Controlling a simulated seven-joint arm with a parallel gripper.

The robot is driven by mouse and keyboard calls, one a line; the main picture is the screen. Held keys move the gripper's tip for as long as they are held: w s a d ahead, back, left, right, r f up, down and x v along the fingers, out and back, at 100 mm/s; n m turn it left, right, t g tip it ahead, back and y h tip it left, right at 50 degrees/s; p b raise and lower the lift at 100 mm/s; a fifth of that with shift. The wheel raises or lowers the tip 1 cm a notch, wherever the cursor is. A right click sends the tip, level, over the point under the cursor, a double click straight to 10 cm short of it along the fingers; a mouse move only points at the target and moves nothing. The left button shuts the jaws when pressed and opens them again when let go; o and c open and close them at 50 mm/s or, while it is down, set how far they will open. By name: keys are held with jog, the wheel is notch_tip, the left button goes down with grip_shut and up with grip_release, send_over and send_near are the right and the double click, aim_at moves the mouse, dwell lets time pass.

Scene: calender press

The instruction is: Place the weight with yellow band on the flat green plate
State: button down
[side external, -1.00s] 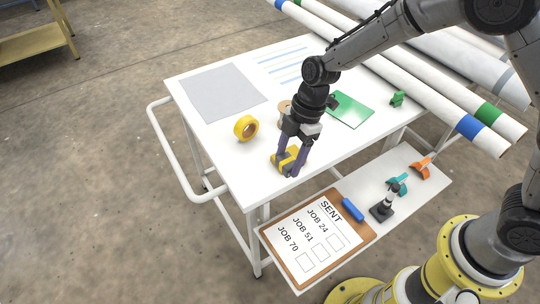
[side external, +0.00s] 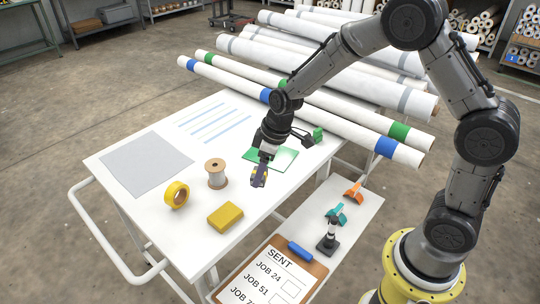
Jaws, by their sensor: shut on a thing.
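On the table (side external: 140,195) are a yellow block (side external: 225,217), a yellow tape roll (side external: 176,195), a spool (side external: 216,174), a grey sheet (side external: 146,163) and a small green object (side external: 318,135). Long white rolls (side external: 330,122) run behind. A lower shelf holds a clipboard (side external: 262,285) and clips (side external: 336,215).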

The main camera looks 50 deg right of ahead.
jog(key=s+d+m+h, duration=0.15)
jog(key=d+m, duration=0.45)
jog(key=d, duration=1.1)
send_over(278, 158)
jog(key=x, duration=0.3)
jog(key=s+x, duration=0.1)
jog(key=x, duration=0.2)
jog(key=s+x, duration=0.1)
jog(key=x, duration=0.2)
jog(key=shift+d+f, duration=0.1)
jog(key=shift+f, duration=0.1)
jog(key=shift+s+x, duration=0.2)
jog(key=shift+x, duration=0.55)
jog(key=shift+s+x, duration=0.15)
jog(key=shift+x, duration=0.6)
jog(key=shift+f, duration=0.2)
jog(key=shift+c, duration=0.5)
grip_release()
jog(key=shift+f, duration=0.1)
